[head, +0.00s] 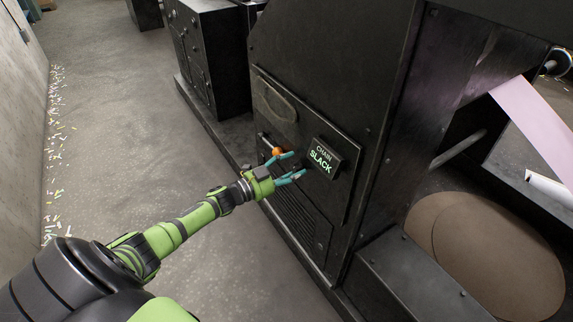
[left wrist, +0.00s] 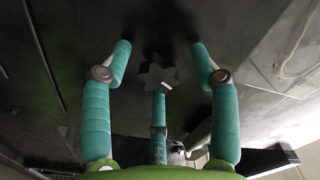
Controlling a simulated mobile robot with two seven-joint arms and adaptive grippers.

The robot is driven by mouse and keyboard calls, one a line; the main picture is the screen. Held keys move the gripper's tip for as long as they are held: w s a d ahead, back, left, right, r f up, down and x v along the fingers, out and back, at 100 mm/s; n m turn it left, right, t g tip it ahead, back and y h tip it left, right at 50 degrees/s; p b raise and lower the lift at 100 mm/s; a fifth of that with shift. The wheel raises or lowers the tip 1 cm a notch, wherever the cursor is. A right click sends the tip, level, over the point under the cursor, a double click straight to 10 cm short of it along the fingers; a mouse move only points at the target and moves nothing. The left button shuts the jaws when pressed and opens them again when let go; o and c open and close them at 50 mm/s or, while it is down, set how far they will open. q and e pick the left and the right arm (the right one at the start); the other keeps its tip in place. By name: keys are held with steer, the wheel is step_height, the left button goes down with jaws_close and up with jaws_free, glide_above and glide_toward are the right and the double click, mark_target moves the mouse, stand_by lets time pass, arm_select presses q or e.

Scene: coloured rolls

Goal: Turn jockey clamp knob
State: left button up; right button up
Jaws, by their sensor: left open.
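My left gripper (head: 297,164) is open, its teal fingers reaching toward the dark machine panel below and left of a lit sign. In the left wrist view, a dark star-shaped knob (left wrist: 156,74) with a small pale mark sits on the panel. It lies between the spread fingers of the left gripper (left wrist: 160,52), with visible gaps to the two upper ones; whether the lower finger touches it I cannot tell. In the head view I cannot make out this knob. An orange ball-like part (head: 277,152) shows beside the upper finger. My right gripper is not in view.
The sign (head: 322,157) reads "CHAIN SLACK" in lit letters. A dark cabinet (head: 212,55) stands behind. The floor (head: 130,120) at left is clear except for scraps along the wall.

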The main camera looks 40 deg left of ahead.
arm_select(q)
steer(key=v, duration=1.2)
steer(key=shift+a, duration=0.1)
